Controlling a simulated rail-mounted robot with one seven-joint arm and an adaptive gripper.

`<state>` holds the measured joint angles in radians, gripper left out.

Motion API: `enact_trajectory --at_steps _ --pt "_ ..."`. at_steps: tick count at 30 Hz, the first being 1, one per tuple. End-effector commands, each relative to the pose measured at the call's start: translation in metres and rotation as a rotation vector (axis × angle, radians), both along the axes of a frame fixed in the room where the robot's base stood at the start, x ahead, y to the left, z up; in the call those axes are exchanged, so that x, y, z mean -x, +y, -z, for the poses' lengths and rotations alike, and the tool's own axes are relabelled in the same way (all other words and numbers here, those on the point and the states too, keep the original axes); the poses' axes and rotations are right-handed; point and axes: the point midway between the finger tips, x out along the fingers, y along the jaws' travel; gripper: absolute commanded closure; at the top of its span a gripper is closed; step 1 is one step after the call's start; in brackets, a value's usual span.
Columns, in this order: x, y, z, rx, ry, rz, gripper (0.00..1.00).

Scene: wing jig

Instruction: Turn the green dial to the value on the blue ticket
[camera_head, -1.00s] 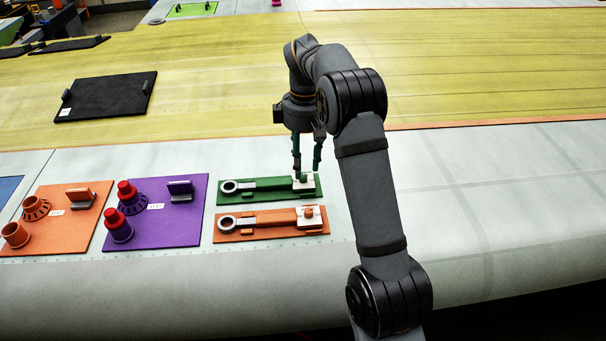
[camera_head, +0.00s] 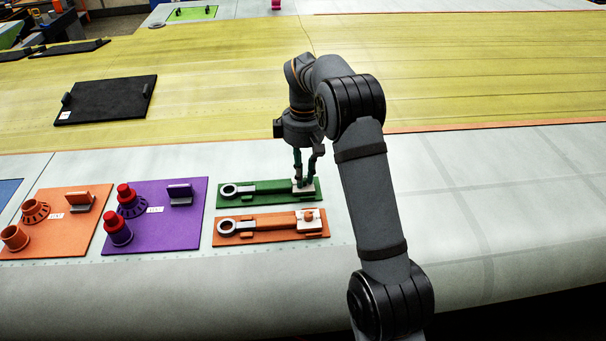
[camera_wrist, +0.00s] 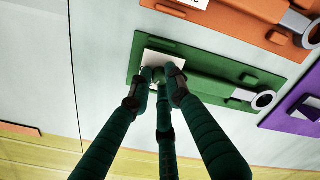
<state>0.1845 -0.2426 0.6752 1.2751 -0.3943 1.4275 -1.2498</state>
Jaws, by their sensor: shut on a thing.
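The green board (camera_head: 262,198) lies on the pale wing surface and carries a grey bar with a ring at its left end. At its right end is a white plate (camera_head: 311,187) with the green dial on it. My gripper (camera_head: 304,183) is over this plate with its fingers down, shut on the green dial. In the wrist view the green fingertips (camera_wrist: 160,78) close together over the white plate (camera_wrist: 151,60) and mostly hide the dial. Its markings cannot be read. I cannot make out a blue ticket in these views.
An orange board (camera_head: 262,233) with a similar bar and knob lies just in front. A purple board (camera_head: 190,225) and another orange board (camera_head: 75,235), with raised cups and brackets, lie to the left. A black board (camera_head: 105,97) lies farther back. The surface right of my arm is clear.

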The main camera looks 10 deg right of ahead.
Motion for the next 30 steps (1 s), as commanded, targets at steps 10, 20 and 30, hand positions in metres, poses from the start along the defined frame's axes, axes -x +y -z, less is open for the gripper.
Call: enact_trajectory --at_steps 10,20,30 --pt "0.0001 0.0002 -0.0001 0.000 0.000 0.000 1.00" --pt "-0.0002 -0.0001 -0.0002 0.000 0.000 0.135 1.00" --pt "-0.0003 -0.0001 -0.0002 0.000 0.000 0.134 0.76"
